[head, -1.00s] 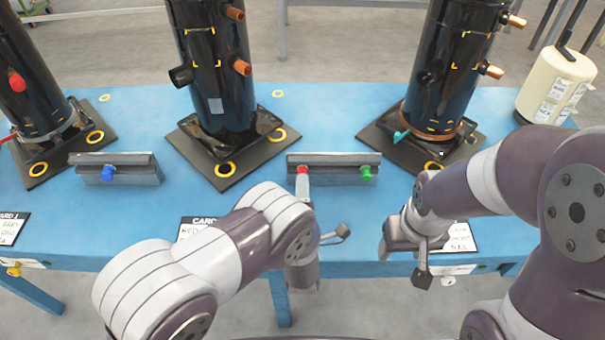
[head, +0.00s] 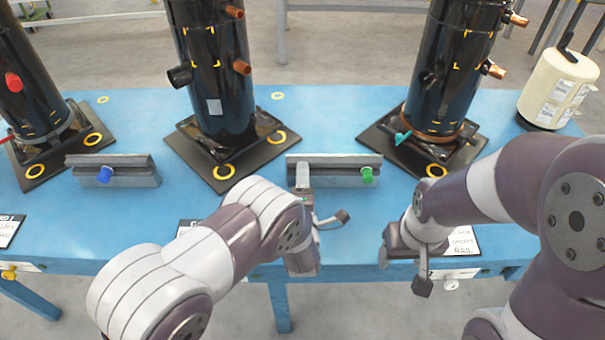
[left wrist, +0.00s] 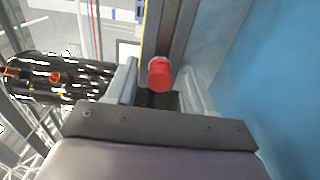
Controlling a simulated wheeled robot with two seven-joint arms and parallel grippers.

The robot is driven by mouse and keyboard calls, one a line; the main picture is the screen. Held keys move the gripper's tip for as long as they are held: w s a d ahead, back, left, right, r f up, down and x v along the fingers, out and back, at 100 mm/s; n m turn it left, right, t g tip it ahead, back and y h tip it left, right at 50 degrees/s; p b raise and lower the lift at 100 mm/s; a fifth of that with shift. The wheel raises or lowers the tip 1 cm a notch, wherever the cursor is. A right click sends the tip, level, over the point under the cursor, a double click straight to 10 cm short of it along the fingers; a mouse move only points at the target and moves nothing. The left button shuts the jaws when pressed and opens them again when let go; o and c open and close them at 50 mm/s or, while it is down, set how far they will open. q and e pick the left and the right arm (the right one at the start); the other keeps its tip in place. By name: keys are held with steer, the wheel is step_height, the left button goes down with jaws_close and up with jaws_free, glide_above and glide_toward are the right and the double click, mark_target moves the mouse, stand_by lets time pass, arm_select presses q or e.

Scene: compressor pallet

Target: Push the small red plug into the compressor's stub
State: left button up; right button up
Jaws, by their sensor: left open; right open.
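The small red plug (left wrist: 160,74) shows in the left wrist view between the two fingers of my left gripper. The fingers are open, one on each side of it, with no clear grip. In the head view my left gripper (head: 302,178) is at the left end of the middle grey rack (head: 333,171) and hides the plug. The middle compressor (head: 215,105) stands behind, with a dark open stub (head: 180,76) at its left and copper stubs (head: 242,67) at its right. My right gripper (head: 400,245) is open and empty over the table's front edge.
A green plug (head: 367,174) sits on the same rack, and a blue plug (head: 105,175) on the left rack. The left compressor (head: 35,110) carries a larger red cap (head: 13,82). The right compressor (head: 445,90) and a cream canister (head: 557,88) stand behind my right arm.

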stand_by(0.8)
arm_select(q)
jaws_close()
steer(key=shift+s+p, duration=0.65)
steer(key=shift+s, duration=2.35)
